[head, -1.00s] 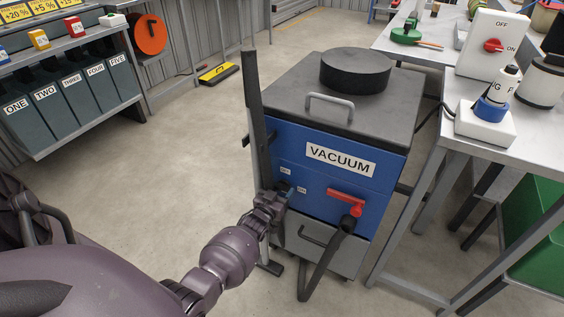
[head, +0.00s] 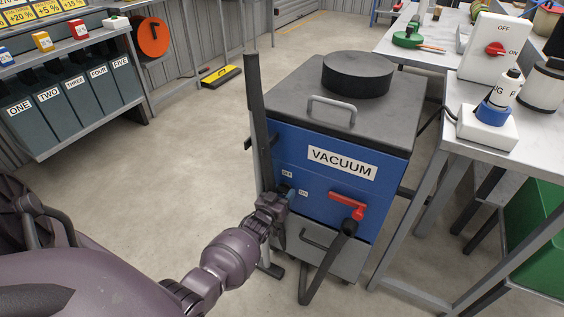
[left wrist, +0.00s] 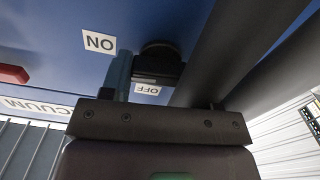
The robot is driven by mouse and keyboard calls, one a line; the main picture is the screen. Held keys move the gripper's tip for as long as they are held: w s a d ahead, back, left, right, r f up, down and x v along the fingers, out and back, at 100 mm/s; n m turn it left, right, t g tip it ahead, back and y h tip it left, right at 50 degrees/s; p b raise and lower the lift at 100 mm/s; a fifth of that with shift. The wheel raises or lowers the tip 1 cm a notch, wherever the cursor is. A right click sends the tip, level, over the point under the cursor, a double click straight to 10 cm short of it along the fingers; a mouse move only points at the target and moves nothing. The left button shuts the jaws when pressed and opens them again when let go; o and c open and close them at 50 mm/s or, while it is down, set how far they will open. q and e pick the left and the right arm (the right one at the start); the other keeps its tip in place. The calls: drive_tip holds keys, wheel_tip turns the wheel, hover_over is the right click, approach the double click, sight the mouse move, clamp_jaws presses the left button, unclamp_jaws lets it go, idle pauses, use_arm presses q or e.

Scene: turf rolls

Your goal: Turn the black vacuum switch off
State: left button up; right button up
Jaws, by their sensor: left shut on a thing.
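The blue vacuum (head: 300,150) with a grey top stands in the middle of the head view, with a white VACUUM label on its front. My left gripper (head: 287,194) is at the left part of that front, beside two small labels, and hides the switch there. In the left wrist view, the black vacuum switch (left wrist: 158,68) sits between the ON label (left wrist: 100,42) and the OFF label (left wrist: 147,90). My left gripper (left wrist: 140,85) is shut on the switch; one bluish finger shows beside it. The switch's exact setting is hard to tell. My right gripper is not in view.
A red handle (head: 347,203) with a dark hose (head: 335,255) is right of the gripper. A dark upright wand (head: 256,110) stands close on the left. A grey table (head: 500,152) is at the right; open floor (head: 175,150) lies left.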

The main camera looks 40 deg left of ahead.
use_arm(q)
drive_tip(key=n, duration=0.6)
drive_tip(key=shift+f+n, duration=0.1)
drive_tip(key=shift+n, duration=0.3)
drive_tip(key=n+b, duration=0.1)
drive_tip(key=n, duration=0.3)
drive_tip(key=shift+s+n, duration=0.1)
drive_tip(key=shift+n, duration=0.2)
drive_tip(key=shift+f+n, duration=0.1)
drive_tip(key=shift+n, duration=0.8)
drive_tip(key=shift+n+b, duration=0.4)
drive_tip(key=shift+n, duration=1)
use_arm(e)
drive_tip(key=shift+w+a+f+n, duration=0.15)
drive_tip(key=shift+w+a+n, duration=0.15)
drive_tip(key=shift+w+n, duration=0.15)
use_arm(q)
drive_tip(key=shift+n, duration=0.5)
